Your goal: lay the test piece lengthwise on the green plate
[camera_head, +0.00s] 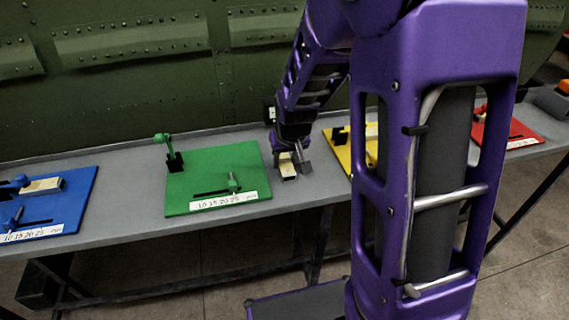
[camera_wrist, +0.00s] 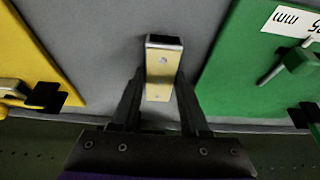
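The test piece (camera_wrist: 160,75) is a pale yellow block with a dark end and small round marks on its face. In the wrist view it lies between the two fingers of my gripper (camera_wrist: 160,80), which look closed against its sides. In the head view the test piece (camera_head: 287,168) is under my gripper (camera_head: 291,162), just right of the green plate. I cannot tell whether it touches the table. The green plate (camera_head: 205,165) has a green post with a dark clamp at its back left, a slot, a small green slider and a number strip; its edge also shows in the wrist view (camera_wrist: 240,85).
The grey table (camera_head: 130,200) runs along a dark green riveted fuselage panel (camera_head: 120,90). A blue plate (camera_head: 75,190) with a pale block stands left. A yellow plate (camera_head: 343,150) and a red plate (camera_head: 525,130) lie right. My purple arm hides part of the table.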

